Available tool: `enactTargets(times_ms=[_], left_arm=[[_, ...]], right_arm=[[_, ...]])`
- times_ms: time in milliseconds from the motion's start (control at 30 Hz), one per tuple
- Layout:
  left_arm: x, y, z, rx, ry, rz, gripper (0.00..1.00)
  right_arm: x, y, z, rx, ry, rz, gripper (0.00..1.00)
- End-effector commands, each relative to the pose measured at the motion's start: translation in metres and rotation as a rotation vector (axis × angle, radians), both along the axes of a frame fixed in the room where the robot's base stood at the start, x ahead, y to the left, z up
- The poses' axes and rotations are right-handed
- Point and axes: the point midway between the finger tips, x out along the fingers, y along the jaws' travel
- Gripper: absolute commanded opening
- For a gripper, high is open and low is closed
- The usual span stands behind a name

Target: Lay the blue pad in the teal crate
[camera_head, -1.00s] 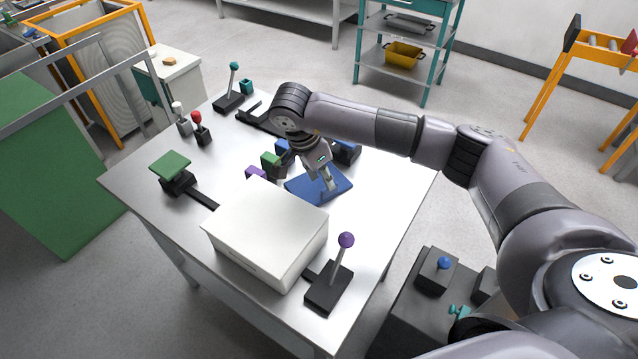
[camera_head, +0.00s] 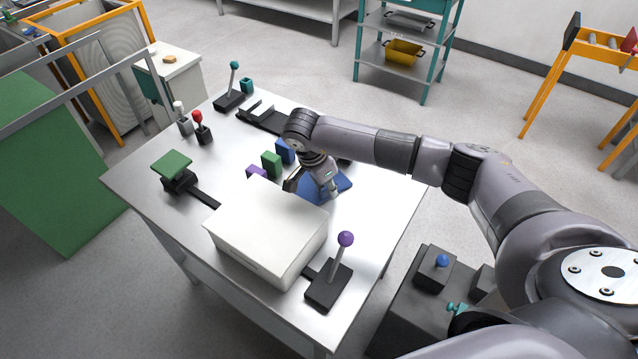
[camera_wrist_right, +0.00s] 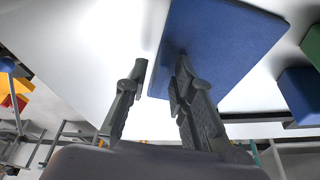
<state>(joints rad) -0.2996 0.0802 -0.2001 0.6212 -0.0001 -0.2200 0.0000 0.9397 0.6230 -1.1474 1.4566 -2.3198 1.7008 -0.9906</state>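The blue pad (camera_head: 345,184) lies on the metal table beside the white box, partly hidden by my right gripper (camera_head: 320,189). It also shows in the right wrist view as a flat blue sheet (camera_wrist_right: 220,45). In that view the fingers of my right gripper (camera_wrist_right: 160,62) are apart. One finger overlaps the pad near its edge and the other is beside that edge; I cannot tell whether they touch it. No teal crate can be made out clearly; a small teal box (camera_head: 246,86) stands at the table's back corner. My left gripper is not in view.
A white box (camera_head: 265,225) stands close to the pad, with a purple-knobbed lever (camera_head: 340,265) in front. Green (camera_head: 271,163) and blue (camera_head: 285,150) blocks stand behind. More levers line the table's left and back. A teal shelf rack holds a yellow bin (camera_head: 403,52).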

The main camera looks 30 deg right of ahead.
Motion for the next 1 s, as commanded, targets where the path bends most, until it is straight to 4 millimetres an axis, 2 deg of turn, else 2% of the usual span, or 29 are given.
enactTargets(times_ms=[300,833,1000], left_arm=[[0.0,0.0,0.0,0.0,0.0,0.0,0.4],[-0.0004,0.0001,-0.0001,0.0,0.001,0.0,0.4],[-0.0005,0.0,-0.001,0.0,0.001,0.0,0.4]], right_arm=[[0.0,0.0002,0.0004,0.0,0.0,0.0,0.0],[0.0002,0.0,0.001,0.0,-0.001,0.0,0.0],[0.0009,0.0001,0.0092,0.001,-0.002,0.0,0.0]])
